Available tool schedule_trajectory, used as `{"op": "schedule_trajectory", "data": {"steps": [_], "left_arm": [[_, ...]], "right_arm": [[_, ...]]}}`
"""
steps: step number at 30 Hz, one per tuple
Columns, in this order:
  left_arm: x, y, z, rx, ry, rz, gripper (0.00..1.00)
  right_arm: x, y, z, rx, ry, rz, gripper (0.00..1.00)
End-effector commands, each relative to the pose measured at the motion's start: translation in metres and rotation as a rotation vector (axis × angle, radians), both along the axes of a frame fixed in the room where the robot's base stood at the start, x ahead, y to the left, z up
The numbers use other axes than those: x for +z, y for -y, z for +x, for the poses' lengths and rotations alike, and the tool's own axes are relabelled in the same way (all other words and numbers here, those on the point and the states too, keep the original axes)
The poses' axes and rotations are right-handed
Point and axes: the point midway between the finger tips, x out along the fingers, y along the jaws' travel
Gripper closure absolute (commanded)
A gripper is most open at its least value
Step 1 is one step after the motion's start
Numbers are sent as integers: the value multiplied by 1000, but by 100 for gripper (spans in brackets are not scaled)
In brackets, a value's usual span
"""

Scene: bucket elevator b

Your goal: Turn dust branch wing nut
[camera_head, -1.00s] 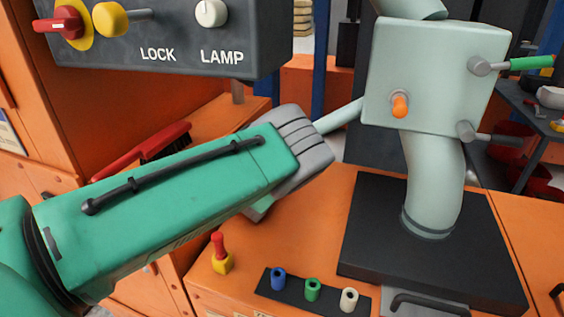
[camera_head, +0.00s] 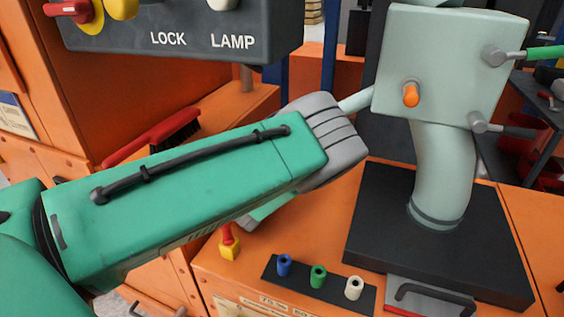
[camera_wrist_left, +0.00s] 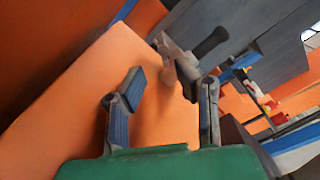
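My left gripper (camera_wrist_left: 172,86) is open in the left wrist view, its two dark blue-grey fingers apart. A grey and tan fitting (camera_wrist_left: 184,68) with a black handle (camera_wrist_left: 212,42) shows just beyond and between the fingertips; I cannot tell whether it touches them. In the head view my left arm hides the fingers. The pale green dust box (camera_head: 440,65) stands beyond it, with a pale branch (camera_head: 357,100) running behind my gripper's grey housing. An orange knob (camera_head: 411,94) is on the box's front. I cannot clearly identify the wing nut. My right gripper is not in view.
A control panel (camera_head: 175,20) with knobs hangs at the upper left. A red brush (camera_head: 165,133) lies on the orange cabinet. Blue, green and white sockets (camera_head: 318,276) sit on a black strip in front. Levers (camera_head: 500,128) stick out of the box's right side.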

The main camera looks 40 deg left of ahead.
Motion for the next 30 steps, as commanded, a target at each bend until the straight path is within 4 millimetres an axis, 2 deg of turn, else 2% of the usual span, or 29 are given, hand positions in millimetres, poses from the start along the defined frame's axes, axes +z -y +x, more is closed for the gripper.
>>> {"op": "schedule_trajectory", "data": {"steps": [2, 9, 11, 14, 24, 30], "left_arm": [[0, 0, 0, 0, -1, 0, 72], [5, 9, -10, -3, -1, 1, 72], [4, 10, -12, -2, 1, 2, 72], [0, 9, -8, -1, 4, 2, 72], [-4, -3, 41, -1, 4, 2, 72], [-2, -7, 58, -1, 4, 2, 72]], "right_arm": [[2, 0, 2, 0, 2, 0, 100], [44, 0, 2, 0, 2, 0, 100], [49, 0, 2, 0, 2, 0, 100], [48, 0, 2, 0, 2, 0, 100], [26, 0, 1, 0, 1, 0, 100], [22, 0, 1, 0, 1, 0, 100]]}}
